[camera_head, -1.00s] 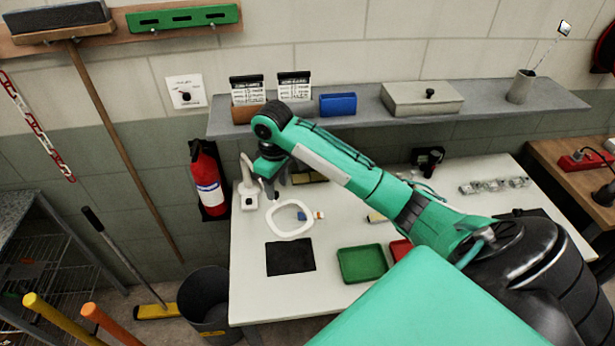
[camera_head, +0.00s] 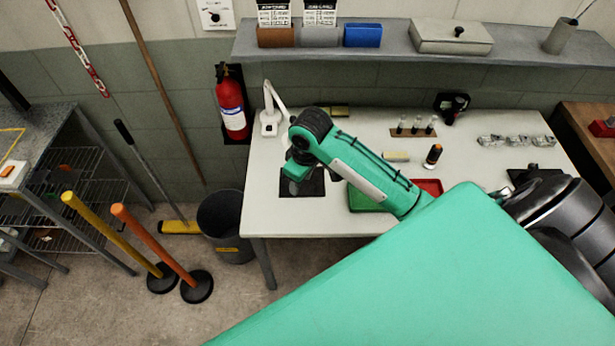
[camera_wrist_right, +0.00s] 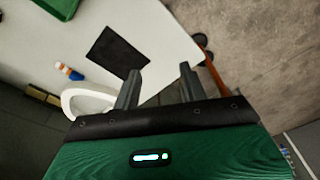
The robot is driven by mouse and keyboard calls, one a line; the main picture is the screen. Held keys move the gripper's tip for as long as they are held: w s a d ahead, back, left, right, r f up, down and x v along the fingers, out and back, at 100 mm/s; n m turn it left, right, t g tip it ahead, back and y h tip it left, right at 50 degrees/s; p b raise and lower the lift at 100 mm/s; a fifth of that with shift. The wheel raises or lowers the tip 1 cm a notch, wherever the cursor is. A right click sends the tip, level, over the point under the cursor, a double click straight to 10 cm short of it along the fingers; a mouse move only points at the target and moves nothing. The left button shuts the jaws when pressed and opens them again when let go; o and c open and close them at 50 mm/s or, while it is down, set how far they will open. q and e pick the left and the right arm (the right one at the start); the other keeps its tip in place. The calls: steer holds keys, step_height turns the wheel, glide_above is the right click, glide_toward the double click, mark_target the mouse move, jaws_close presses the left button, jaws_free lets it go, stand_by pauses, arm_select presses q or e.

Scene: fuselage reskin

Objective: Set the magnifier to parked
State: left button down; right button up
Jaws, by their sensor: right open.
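The magnifier has a white base (camera_head: 270,124) and a thin bent white arm at the back left of the white table. Its ring is hidden behind my arm in the head view. In the right wrist view its white ring (camera_wrist_right: 72,98) shows at the left, beside my left-hand finger and partly cut off by my gripper body. My right gripper (camera_head: 293,186) is over the near left of the table, by the black mat (camera_head: 317,187). In the right wrist view my right gripper (camera_wrist_right: 160,70) is open, with nothing between its fingers. My left gripper is not in view.
A green tray (camera_head: 362,202) and a red tray (camera_head: 430,187) lie right of the mat. A small blue-and-orange item (camera_wrist_right: 69,71) lies near the ring. A bin (camera_head: 226,222) stands at the table's left. A shelf (camera_head: 390,48) runs above the back.

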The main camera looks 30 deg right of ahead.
steer(key=shift+s+a+f, duration=0.3)
steer(key=shift+s, duration=0.3)
steer(key=shift+s+a+f, duration=0.25)
steer(key=shift+s+f, duration=0.05)
steer(key=shift+s, duration=0.3)
steer(key=shift+s+a+f, duration=0.3)
steer(key=shift+s, duration=0.3)
